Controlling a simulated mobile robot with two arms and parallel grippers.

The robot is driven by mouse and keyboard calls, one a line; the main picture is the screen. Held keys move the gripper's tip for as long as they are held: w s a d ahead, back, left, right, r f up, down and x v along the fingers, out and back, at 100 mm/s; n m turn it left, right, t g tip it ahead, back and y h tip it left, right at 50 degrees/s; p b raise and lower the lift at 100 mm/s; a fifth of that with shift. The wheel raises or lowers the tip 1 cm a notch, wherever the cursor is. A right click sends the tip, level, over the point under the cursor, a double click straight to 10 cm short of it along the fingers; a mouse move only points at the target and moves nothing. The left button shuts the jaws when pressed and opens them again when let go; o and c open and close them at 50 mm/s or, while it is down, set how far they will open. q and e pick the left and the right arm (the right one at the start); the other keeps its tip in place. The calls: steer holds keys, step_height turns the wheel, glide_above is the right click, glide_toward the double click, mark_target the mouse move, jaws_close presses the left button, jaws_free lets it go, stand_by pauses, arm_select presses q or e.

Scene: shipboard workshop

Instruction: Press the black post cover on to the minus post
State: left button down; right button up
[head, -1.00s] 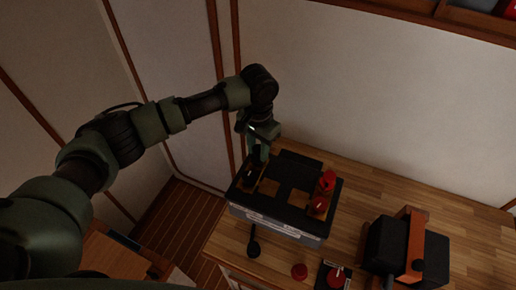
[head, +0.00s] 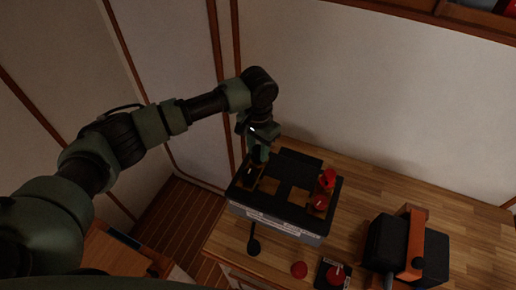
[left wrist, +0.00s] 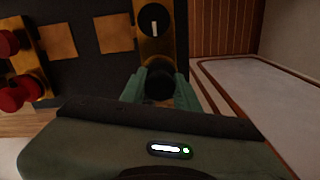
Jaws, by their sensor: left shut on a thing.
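The battery (head: 285,222) stands on the bench, a grey case with a black top. My left gripper (head: 258,155) is over the left part of its top, pointing down. In the left wrist view its fingers (left wrist: 160,85) are shut on the round black post cover (left wrist: 159,82). The cover is in line with the end of a brass-coloured strip (left wrist: 154,53). The minus post is not visible; I cannot tell whether the cover touches it. A black round knob with a white mark (left wrist: 154,20) sits farther along the strip. My right gripper is not in view.
Red fittings (head: 327,179) stand on the battery's right side. A black round-ended piece (head: 254,247), a red cap (head: 299,270) and a small dark box with a red knob (head: 333,275) are in front. A black case with an orange strap (head: 411,248) stands right.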

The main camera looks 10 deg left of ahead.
arm_select(q)
steer(key=shift+f, duration=0.1)
steer(key=c, duration=1)
jaws_free()
steer(key=shift+o, duration=0.2)
